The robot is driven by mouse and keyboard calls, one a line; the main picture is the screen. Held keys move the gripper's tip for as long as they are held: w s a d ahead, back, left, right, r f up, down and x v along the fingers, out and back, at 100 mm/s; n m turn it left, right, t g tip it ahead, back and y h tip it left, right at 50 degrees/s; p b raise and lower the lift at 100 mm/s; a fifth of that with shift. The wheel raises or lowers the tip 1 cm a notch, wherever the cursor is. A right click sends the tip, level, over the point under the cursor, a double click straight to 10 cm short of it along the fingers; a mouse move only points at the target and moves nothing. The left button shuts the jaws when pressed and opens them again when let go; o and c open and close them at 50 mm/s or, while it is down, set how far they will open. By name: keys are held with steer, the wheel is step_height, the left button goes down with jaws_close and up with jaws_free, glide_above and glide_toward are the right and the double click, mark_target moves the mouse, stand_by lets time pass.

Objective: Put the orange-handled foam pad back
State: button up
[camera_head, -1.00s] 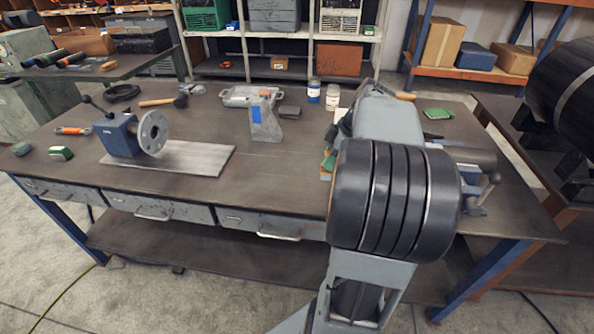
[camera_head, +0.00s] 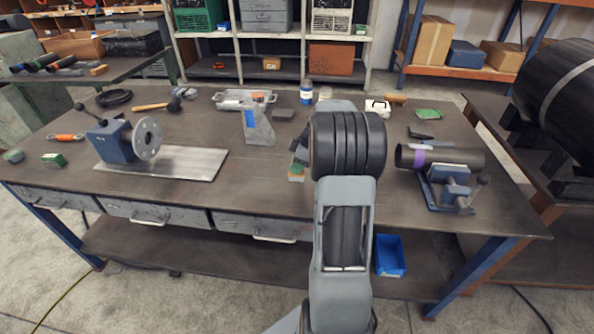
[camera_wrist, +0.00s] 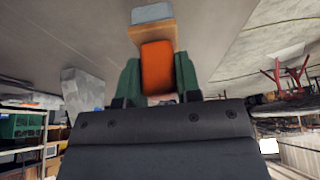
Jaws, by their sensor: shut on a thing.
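In the wrist view, the two green fingers of my gripper (camera_wrist: 159,78) are closed on the orange handle (camera_wrist: 157,66) of the foam pad. The pad's tan layer (camera_wrist: 150,38) and grey-blue end (camera_wrist: 152,13) stick out beyond the fingers. In the head view my arm hides most of the gripper and pad. A small green and tan patch shows just left of my wrist, over the bench (camera_head: 255,195); I cannot tell which parts it is. A dark pipe (camera_head: 470,158) with a purple band lies in a blue clamp (camera_head: 452,188) to the right of my arm.
The bench's front middle is clear.

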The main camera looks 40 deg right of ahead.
steer(key=shift+f, duration=1.45)
steer(key=shift+f, duration=0.15)
steer(key=o, duration=0.8)
steer(key=shift+o, duration=0.2)
steer(key=v, duration=1.1)
steer(key=s+a+r+m+h, duration=0.1)
steer(key=s+a+m, duration=0.1)
steer(key=a, duration=0.6)
steer(key=s+a+r+m+h, duration=0.1)
steer(key=s+a+r+m, duration=0.1)
steer(key=a, duration=0.5)
steer(key=s+a+f+m+h, duration=0.1)
steer(key=s+a+f+m, duration=0.3)
steer(key=s+a, duration=0.7)
steer(key=shift+a+f+m, duration=0.3)
steer(key=shift+a+m, duration=0.1)
steer(key=shift+m, duration=0.1)
